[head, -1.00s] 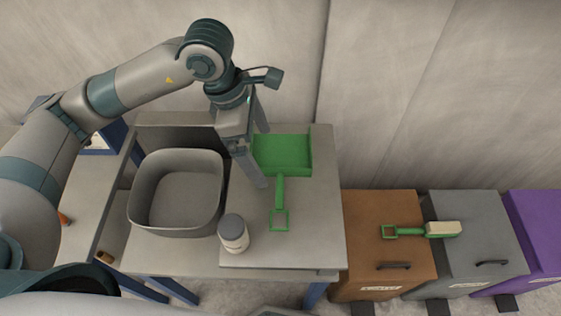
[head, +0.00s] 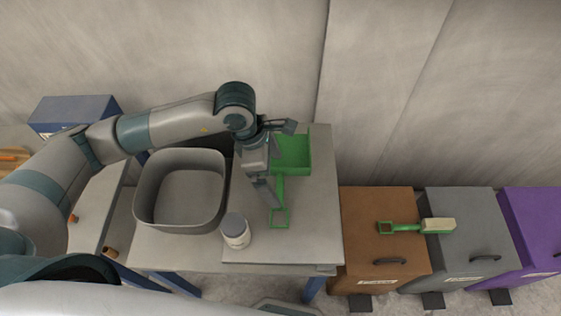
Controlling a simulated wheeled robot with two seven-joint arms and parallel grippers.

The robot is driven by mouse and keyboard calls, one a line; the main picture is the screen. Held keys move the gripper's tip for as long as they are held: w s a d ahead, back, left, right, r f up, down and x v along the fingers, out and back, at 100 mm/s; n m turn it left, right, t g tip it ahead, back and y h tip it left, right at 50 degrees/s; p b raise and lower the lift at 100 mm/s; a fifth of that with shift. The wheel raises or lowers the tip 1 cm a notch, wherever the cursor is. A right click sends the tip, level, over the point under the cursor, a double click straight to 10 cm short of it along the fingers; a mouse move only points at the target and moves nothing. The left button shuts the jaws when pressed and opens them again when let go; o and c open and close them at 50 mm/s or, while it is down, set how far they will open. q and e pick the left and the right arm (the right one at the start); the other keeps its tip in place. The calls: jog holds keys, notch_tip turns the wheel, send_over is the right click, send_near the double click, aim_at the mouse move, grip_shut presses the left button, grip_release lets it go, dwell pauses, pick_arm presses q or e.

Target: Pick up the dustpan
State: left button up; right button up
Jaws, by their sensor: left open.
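The green dustpan (head: 294,153) lies on the right part of the table, its pan at the back and its looped handle (head: 280,216) toward the front. My left gripper (head: 272,192) points down at the dustpan, with its fingers at the handle and hiding part of it. It is open, and I cannot tell whether a finger touches the handle. My right gripper is not in view.
A grey basin (head: 182,190) stands left of the dustpan. A white jar with a grey lid (head: 236,231) stands at the table's front. Right of the table are brown (head: 372,230), grey (head: 461,258) and purple bins (head: 535,225). A green-handled brush (head: 438,225) lies on the bins.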

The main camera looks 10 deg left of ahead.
aim_at(280, 188)
pick_arm(q)
jog(key=shift+f+p, duration=0.55)
jog(key=shift+p, duration=0.05)
jog(key=p+x, duration=0.1)
jog(key=x, duration=0.2)
jog(key=shift+f+p, duration=0.35)
jog(key=shift+p, duration=0.05)
jog(key=shift+f, duration=0.25)
jog(key=shift+f+b, duration=0.25)
jog(key=shift+b, duration=0.25)
dwell(0.4)
jog(key=c, duration=0.7)
